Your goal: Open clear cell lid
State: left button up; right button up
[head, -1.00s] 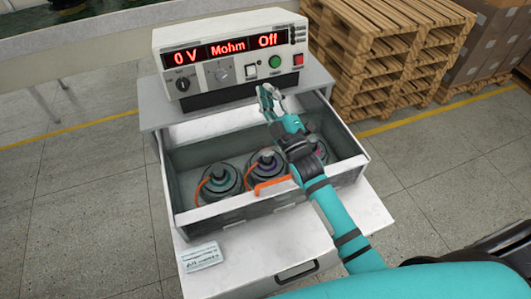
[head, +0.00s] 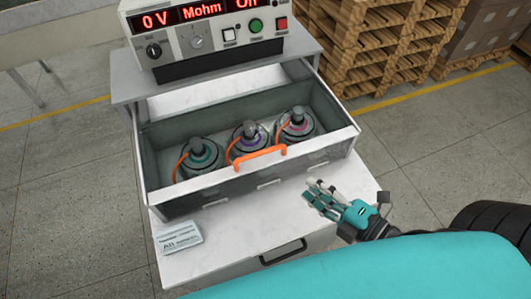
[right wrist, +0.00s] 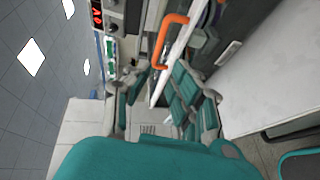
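The cell (head: 180,201) is a grey, see-through-walled box on the white bench, with three round hub motors inside: teal-marked (head: 198,158), purple-marked (head: 247,141) and pink-marked (head: 296,124). An orange handle (head: 260,158) sits at its front upper edge. The clear lid itself is hard to make out, so I cannot tell its position surely. My right gripper (head: 317,197) is in front of the cell, right of and below the handle, apart from it. Its fingers are spread and empty in the right wrist view (right wrist: 158,100), where the handle (right wrist: 170,35) shows beyond them. My left gripper is not in view.
The tester (head: 215,38) with red displays and buttons stands behind the cell. A small label card (head: 178,237) lies on the bench's front left. Wooden pallets (head: 370,40) stand at the back right. Open floor lies right of the bench.

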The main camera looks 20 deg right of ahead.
aim_at(261, 151)
jog(key=p+x, duration=0.3)
jog(key=x, duration=1.4)
jog(key=shift+a+f, duration=0.1)
grip_shut()
